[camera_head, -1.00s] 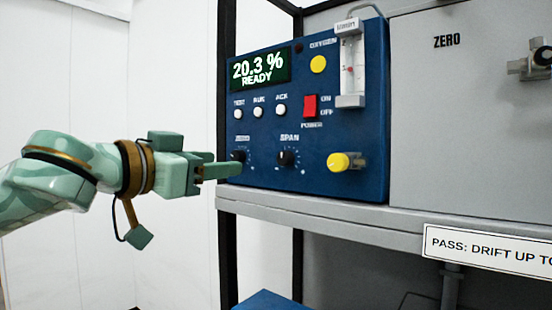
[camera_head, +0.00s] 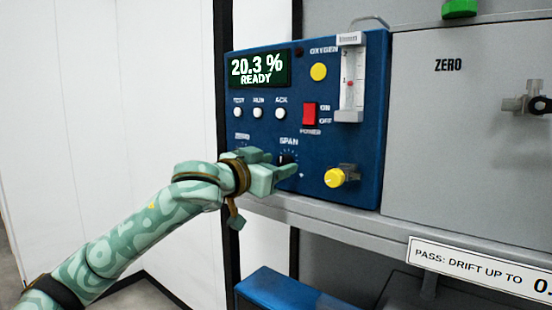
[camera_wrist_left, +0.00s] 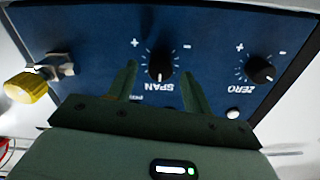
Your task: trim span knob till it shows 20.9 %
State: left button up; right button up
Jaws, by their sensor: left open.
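The black span knob (camera_wrist_left: 159,70) sits below the SPAN label area of the blue analyser panel (camera_head: 345,140); in the head view my gripper mostly covers it (camera_head: 283,158). The display (camera_head: 258,69) reads 20.3 % and READY. My left gripper (camera_head: 284,163) is open in front of the panel's lower part. In the left wrist view its two fingers stand on either side of the span knob, with gaps showing on both sides. Whether the tips reach past the knob's face is hard to tell. My right gripper is not in view.
The black zero knob (camera_wrist_left: 260,70) is beside the span knob. A yellow knob (camera_head: 335,178) sticks out at the lower right. The red power switch (camera_head: 310,113) and white buttons (camera_head: 257,112) are above. A grey shelf edge (camera_head: 330,217) runs below the panel.

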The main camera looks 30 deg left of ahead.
pick_arm(q)
jog(key=shift+w, duration=0.35)
jog(key=c, duration=1)
jog(key=shift+o, duration=0.2)
jog(key=shift+r+m+p, duration=0.1)
jog(key=shift+m+p, duration=0.4)
jog(key=shift+p, duration=0.3)
jog(key=m+p, duration=0.7)
jog(key=p, duration=0.1)
jog(key=shift+m, duration=0.3)
jog(key=shift+m+p, duration=1.75)
jog(key=shift+m, duration=0.35)
jog(key=shift+f, duration=0.2)
jog(key=shift+d, duration=0.1)
jog(key=o, duration=1)
jog(key=shift+c, duration=0.2)
